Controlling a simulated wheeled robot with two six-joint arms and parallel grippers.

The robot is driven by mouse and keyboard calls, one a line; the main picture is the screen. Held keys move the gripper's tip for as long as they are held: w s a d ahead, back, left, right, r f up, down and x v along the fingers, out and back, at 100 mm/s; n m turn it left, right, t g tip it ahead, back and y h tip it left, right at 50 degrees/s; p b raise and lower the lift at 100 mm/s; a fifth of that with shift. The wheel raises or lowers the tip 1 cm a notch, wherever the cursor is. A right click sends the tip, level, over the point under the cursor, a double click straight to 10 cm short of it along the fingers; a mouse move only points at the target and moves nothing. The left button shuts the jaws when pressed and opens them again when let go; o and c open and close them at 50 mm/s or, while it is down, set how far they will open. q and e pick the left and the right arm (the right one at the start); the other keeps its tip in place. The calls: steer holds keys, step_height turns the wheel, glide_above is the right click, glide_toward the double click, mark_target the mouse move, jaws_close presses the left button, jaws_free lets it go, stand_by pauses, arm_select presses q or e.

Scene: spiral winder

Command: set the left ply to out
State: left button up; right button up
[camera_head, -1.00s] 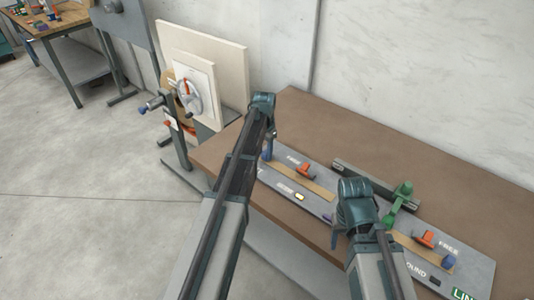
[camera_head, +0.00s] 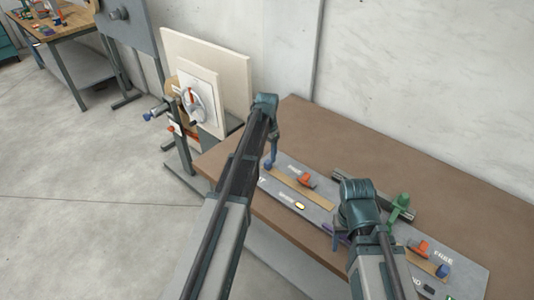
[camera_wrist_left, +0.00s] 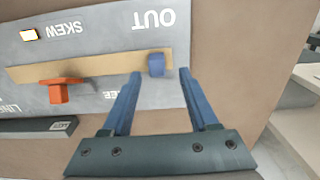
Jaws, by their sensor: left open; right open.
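The left ply station on the grey board (camera_head: 290,160) has a tan strip (camera_head: 312,189) with a blue block (camera_head: 268,163) at one end and an orange clamp-like piece (camera_head: 306,180) farther along. In the left wrist view, the blue block (camera_wrist_left: 156,65) is on the strip (camera_wrist_left: 100,67), just below the upside-down word OUT (camera_wrist_left: 153,20). My left gripper (camera_wrist_left: 160,73) is open, its fingertips on either side of the blue block; contact cannot be told. The orange piece (camera_wrist_left: 60,90) is left of it. My right gripper (camera_head: 338,241) is open over the board's near edge.
A pale yellow lamp (camera_wrist_left: 29,34) sits beside the word SKEW. A second orange piece (camera_head: 419,247) and blue block (camera_head: 443,271) are on the right of the board. A green fitting (camera_head: 402,207) stands behind. The brown tabletop (camera_head: 400,165) is clear at the back.

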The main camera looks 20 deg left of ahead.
arm_select(q)
step_height(320, 180, up, 9)
steer(key=p, duration=0.8)
steer(key=shift+r, duration=0.15)
steer(key=s+d, duration=1)
steer(key=s, duration=0.3)
steer(key=s+d+y, duration=0.1)
steer(key=s+d, duration=1)
steer(key=s, duration=0.3)
steer(key=shift+d, duration=0.15)
